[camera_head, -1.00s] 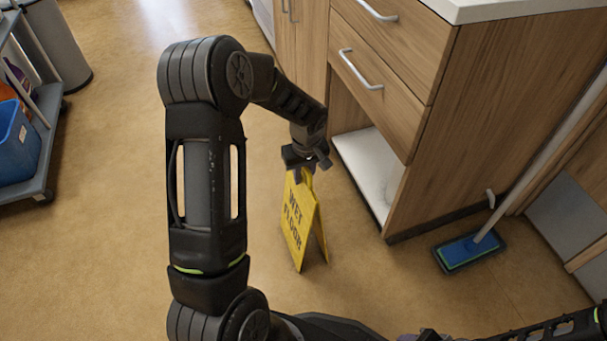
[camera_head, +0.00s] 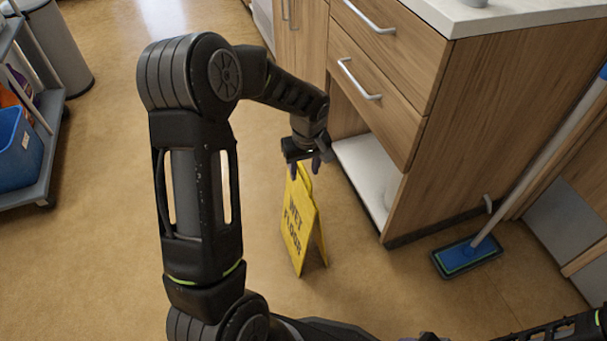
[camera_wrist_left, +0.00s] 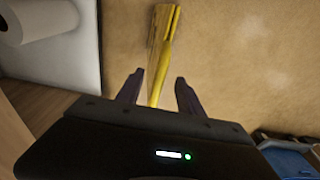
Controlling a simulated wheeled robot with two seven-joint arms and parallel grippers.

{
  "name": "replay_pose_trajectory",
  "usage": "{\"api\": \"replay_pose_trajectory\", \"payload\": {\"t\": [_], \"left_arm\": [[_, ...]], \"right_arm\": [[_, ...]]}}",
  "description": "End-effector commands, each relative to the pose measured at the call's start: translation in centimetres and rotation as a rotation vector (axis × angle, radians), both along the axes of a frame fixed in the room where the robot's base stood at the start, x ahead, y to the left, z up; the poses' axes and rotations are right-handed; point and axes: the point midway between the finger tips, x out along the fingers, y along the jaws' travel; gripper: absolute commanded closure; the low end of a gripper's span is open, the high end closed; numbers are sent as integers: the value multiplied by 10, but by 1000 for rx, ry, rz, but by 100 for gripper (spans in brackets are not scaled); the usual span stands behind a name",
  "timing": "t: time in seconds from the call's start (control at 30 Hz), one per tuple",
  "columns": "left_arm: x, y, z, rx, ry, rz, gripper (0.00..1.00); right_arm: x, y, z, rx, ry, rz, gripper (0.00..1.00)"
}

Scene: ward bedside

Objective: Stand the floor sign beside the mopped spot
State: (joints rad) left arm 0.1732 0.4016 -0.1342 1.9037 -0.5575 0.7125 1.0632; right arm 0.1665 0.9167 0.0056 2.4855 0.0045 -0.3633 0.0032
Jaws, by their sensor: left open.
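The yellow floor sign (camera_head: 298,225), marked WET FLOOR, stands upright on the floor with its two panels spread, left of the wooden cabinet. My left gripper (camera_head: 307,168) is open at the sign's top edge. In the left wrist view, the sign (camera_wrist_left: 164,50) is seen nearly edge-on from above, and its yellow top lies between the open fingers (camera_wrist_left: 157,90). My right arm shows at the lower right of the head view; its gripper is mostly cut off at the bottom edge. Pale patches (camera_wrist_left: 255,27) show on the floor in the wrist view; I cannot tell whether they are the mopped spot.
The wooden cabinet (camera_head: 450,120) with a low white shelf (camera_head: 368,178) stands close right of the sign. A blue flat mop (camera_head: 468,254) rests on the floor further right. A cart with a blue bin (camera_head: 18,150) stands at the left. Floor between cart and sign is clear.

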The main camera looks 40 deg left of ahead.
Motion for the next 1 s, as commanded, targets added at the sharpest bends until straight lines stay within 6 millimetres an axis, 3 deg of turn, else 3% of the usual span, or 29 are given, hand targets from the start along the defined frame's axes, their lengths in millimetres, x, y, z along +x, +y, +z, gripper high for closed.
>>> {"api": "replay_pose_trajectory", "payload": {"t": [0.03, 0.1, 0.3, 1.0], "left_arm": [[0, -1, 16, 1, -4, 1, 56], [-1, -2, 29, 0, -4, 1, 56], [-4, -5, 53, 1, -1, 1, 56], [-4, -6, 57, 0, 0, 1, 56]], "right_arm": [[-1, 1, 7, 1, 1, 2, 52], [-2, 2, 11, 3, 3, 5, 52], [-4, 4, 17, 6, 7, 10, 52], [-5, 5, 17, 7, 8, 11, 52]]}}
